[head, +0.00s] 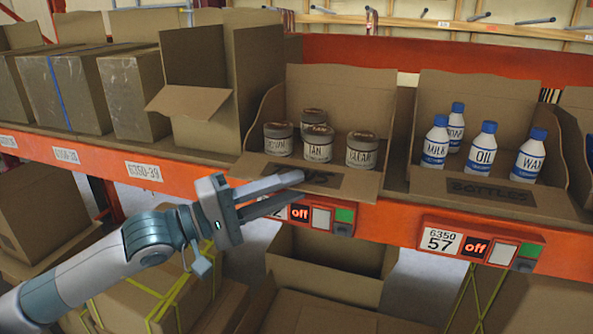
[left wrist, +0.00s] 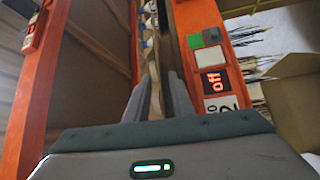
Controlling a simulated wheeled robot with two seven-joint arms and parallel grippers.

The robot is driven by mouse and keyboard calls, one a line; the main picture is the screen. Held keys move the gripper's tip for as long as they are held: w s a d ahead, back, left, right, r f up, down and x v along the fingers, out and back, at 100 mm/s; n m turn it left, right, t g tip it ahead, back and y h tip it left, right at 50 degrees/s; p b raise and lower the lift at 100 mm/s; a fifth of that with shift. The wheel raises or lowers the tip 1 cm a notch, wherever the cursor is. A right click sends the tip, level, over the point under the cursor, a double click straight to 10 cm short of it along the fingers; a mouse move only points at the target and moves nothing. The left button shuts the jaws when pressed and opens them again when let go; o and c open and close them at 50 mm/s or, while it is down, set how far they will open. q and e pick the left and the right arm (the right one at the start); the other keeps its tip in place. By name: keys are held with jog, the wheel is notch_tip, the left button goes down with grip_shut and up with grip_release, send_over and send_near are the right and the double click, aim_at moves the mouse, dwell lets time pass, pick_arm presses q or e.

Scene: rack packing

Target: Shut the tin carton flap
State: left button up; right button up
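The tin carton (head: 345,95) stands open on the orange shelf, holding several grey tins (head: 318,143) with dark lids. Its front flap (head: 345,182), lettered "TINS", is folded down and juts out over the shelf edge. My left gripper (head: 302,187) is at the flap's front edge, left of its middle, its two fingers apart. The fingertips cover part of the flap in the head view. In the left wrist view a thin tan edge shows between the fingers (left wrist: 161,78); I cannot tell whether they touch it. My right gripper is out of view.
A bottle carton (head: 490,190) with several blue-capped bottles stands to the right, its flap also down. Brown boxes (head: 130,90) crowd the left. More cartons lie below.

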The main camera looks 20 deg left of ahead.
pick_arm(q)
jog(key=shift+p+x, duration=0.6)
jog(key=shift+x, duration=0.35)
jog(key=shift+c, duration=0.4)
grip_shut()
dwell(0.6)
